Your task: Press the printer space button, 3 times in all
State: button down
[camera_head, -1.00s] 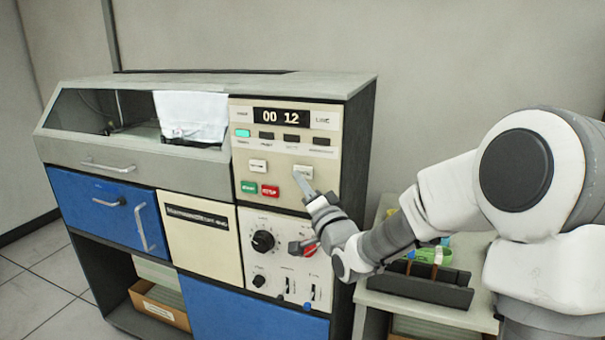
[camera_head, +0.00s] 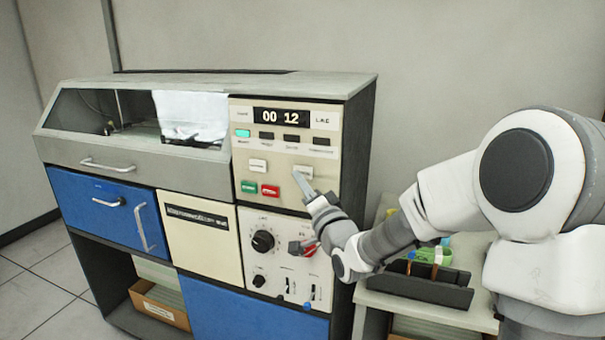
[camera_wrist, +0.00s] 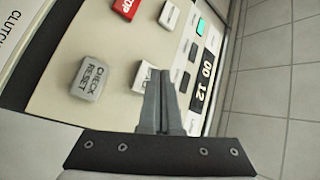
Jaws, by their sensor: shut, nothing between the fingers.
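The cream control panel (camera_head: 282,190) of the printer cabinet carries a display (camera_head: 281,117) reading 00 12. A pale button (camera_head: 304,171) sits at its right, behind my fingertips. In the wrist view this pale button (camera_wrist: 141,73) is partly covered by the fingers and its label is not readable. My gripper (camera_head: 297,174) is shut and empty, its tips at this button. In the wrist view the gripper (camera_wrist: 160,72) points at the panel. Whether the tips touch the button I cannot tell. Another pale button (camera_head: 258,165) is to the left, its label too small to read.
A grey CHECK RESET button (camera_wrist: 89,80) lies close to the fingers. Green (camera_head: 249,187) and red (camera_head: 270,191) buttons sit lower left. Below is a panel with a black knob (camera_head: 263,240). A side table (camera_head: 388,302) with a dark tray (camera_head: 425,290) stands under my arm.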

jog(key=shift+w+d, duration=0.15)
jog(key=shift+w, duration=0.25)
jog(key=shift+w+d+b, duration=0.15)
jog(key=shift+w+b, duration=0.2)
jog(key=shift+w, duration=0.05)
dwell(0.9)
jog(key=shift+s, duration=0.1)
jog(key=shift+s+a+b, duration=0.3)
jog(key=shift+s, duration=0.4)
jog(key=shift+s+a+b, duration=0.2)
jog(key=shift+s+a, duration=0.1)
jog(key=shift+s, duration=0.5)
jog(key=shift+s+a+b, duration=0.15)
jog(key=shift+s+a, duration=0.1)
jog(key=shift+s, duration=0.5)
jog(key=shift+s+a+b, duration=0.2)
jog(key=shift+s+a, duration=0.1)
jog(key=shift+s, duration=0.5)
